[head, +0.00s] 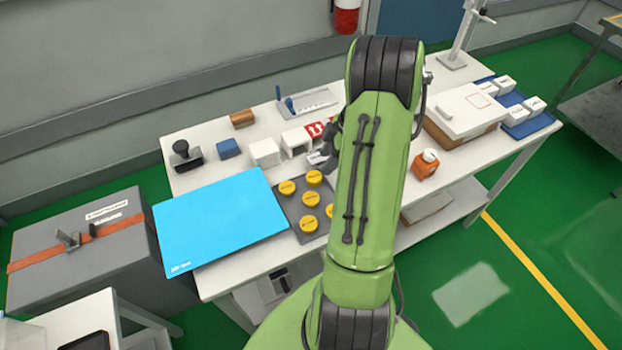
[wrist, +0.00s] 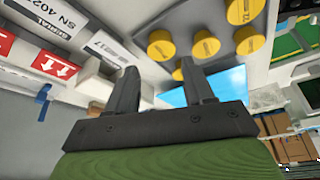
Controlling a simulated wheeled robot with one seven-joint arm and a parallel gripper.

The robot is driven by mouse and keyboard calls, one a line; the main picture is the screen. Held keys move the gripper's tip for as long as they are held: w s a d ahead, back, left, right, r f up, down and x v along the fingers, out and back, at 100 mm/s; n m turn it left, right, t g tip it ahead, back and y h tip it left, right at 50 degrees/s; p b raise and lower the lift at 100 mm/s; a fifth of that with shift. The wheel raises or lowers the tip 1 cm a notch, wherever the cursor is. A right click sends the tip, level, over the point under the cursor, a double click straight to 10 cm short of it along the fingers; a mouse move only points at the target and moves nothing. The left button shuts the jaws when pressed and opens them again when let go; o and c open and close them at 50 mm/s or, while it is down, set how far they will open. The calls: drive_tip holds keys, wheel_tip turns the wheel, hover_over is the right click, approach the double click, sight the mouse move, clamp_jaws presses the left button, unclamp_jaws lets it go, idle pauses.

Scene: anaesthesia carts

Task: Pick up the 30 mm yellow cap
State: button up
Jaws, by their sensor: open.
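Several round yellow caps stand on a dark grey tray (head: 293,208) on the white table: a back right cap (head: 314,177), a back left cap (head: 287,188), a middle cap (head: 310,198), a front cap (head: 309,224) and one (head: 329,211) beside my arm. My gripper (wrist: 163,82) is open and empty. In the wrist view a yellow cap (wrist: 160,45) shows beyond the fingers, apart from them. In the head view my arm partly hides the gripper, near the tray's back edge.
A bright blue mat (head: 220,222) lies left of the tray. White boxes (head: 265,152) and a red-and-white label (head: 320,127) stand behind it.

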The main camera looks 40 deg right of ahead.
sight(315, 176)
drive_tip(key=b+x, duration=0.1)
drive_tip(key=x, duration=0.6)
drive_tip(key=shift+w+a, duration=0.1)
drive_tip(key=shift+a, duration=0.1)
drive_tip(key=c, duration=0.7)
